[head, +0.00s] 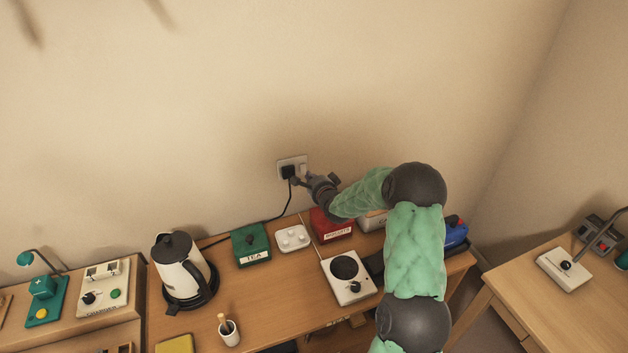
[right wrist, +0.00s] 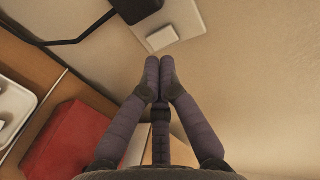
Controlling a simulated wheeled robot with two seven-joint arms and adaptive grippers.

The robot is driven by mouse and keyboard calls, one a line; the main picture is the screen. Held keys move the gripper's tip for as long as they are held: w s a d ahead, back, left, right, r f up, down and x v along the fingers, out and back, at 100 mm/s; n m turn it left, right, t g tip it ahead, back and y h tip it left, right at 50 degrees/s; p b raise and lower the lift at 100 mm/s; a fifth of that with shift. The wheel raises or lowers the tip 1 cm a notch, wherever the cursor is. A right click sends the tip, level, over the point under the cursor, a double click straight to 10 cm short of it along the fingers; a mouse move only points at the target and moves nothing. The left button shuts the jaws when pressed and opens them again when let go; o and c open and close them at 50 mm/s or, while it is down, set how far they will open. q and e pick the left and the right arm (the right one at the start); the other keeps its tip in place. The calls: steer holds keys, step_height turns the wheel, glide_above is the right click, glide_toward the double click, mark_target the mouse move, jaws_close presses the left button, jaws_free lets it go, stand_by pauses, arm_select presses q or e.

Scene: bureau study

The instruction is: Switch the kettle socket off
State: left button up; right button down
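The wall socket (head: 281,162) is a pale plate on the wall above the desk, with a black plug (head: 289,172) in its left part. Its white rocker switch (head: 304,169) is right of the plug; the switch also shows in the right wrist view (right wrist: 161,38). My right gripper (head: 301,181) is just below the switch. In the right wrist view its fingertips (right wrist: 160,64) are together with nothing between them, a little short of the switch; I cannot tell whether they touch the plate. The white kettle (head: 178,274) stands on its black base at the left. My left gripper is out of view.
A black cord runs from the plug towards the kettle. The wall around the socket is clear.

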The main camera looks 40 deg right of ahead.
steer(key=r+p+v, duration=0.1)
steer(key=v, duration=0.9)
steer(key=shift+w+r, duration=0.25)
steer(key=shift+r, duration=0.1)
